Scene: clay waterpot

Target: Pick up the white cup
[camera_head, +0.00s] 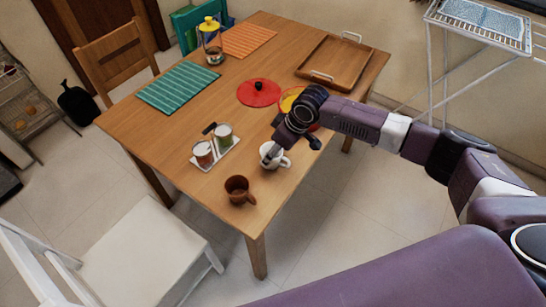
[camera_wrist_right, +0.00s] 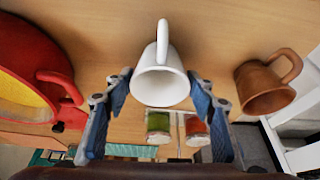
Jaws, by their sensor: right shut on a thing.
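The white cup (camera_head: 268,163) is near the table's right front edge, with its handle toward the right. My right gripper (camera_head: 273,150) reaches down onto it from above, and the wrist hides part of the scene behind. In the right wrist view the white cup (camera_wrist_right: 160,88) lies between the two blue-padded fingers of my right gripper (camera_wrist_right: 160,92), which are shut on it. Its handle points up in that picture. I cannot tell whether the cup's base touches the table. My left gripper is not in view.
A brown mug (camera_head: 238,190) stands close by, in front of the cup. A white tray (camera_head: 228,155) with two jars lies to its left. A red and yellow dish (camera_head: 290,98) is partly behind my arm. A wooden tray (camera_head: 335,62) is at the back.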

